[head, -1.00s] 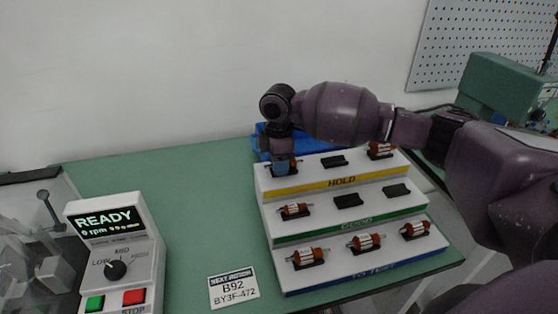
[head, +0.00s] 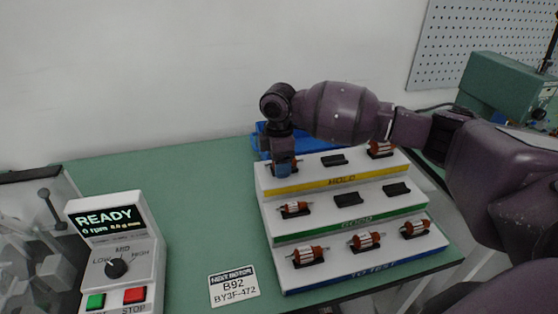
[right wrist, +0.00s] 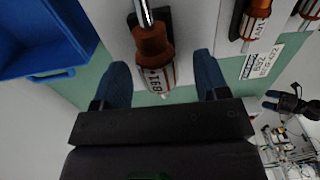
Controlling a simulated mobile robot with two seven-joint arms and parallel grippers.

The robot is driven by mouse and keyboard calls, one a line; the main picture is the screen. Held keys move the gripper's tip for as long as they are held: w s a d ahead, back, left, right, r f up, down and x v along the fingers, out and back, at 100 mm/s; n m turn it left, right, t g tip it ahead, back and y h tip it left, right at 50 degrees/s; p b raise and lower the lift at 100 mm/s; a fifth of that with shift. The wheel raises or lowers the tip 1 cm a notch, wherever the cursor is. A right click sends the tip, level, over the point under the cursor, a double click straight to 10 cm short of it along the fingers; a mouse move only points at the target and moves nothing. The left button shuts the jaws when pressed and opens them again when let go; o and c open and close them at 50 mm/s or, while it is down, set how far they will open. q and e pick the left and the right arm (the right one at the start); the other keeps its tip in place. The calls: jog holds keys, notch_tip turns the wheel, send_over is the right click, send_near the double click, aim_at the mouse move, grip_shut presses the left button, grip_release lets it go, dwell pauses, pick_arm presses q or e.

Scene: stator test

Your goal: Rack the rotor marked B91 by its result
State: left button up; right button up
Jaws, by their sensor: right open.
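The rotor marked B91 (right wrist: 154,68) lies between my right gripper's spread fingers in the right wrist view, its label upside down. My right gripper (head: 283,170) is open over the left place of the rack's (head: 263,185) top HOLD tier. It hides most of that rotor in the head view. The HOLD tier has an empty middle cradle (head: 334,160) and a rotor (head: 380,149) at right. The GOOD tier has a rotor (head: 294,208) at left and two empty cradles (head: 347,199). A dark hand, apparently my left gripper (right wrist: 271,98), shows at the right wrist view's edge.
The TO TEST tier holds three rotors (head: 364,241). A blue bin (head: 258,141) stands behind the rack. The tester panel (head: 117,255) at left reads READY.

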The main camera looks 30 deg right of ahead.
notch_tip(320, 180, up, 10)
jog(key=shift+p, duration=0.65)
pick_arm(q)
jog(key=shift+s+a, duration=0.1)
jog(key=shift+s, duration=0.4)
pick_arm(e)
jog(key=shift+r, duration=0.45)
pick_arm(q)
jog(key=shift+w+r, duration=0.15)
jog(key=shift+r, duration=0.05)
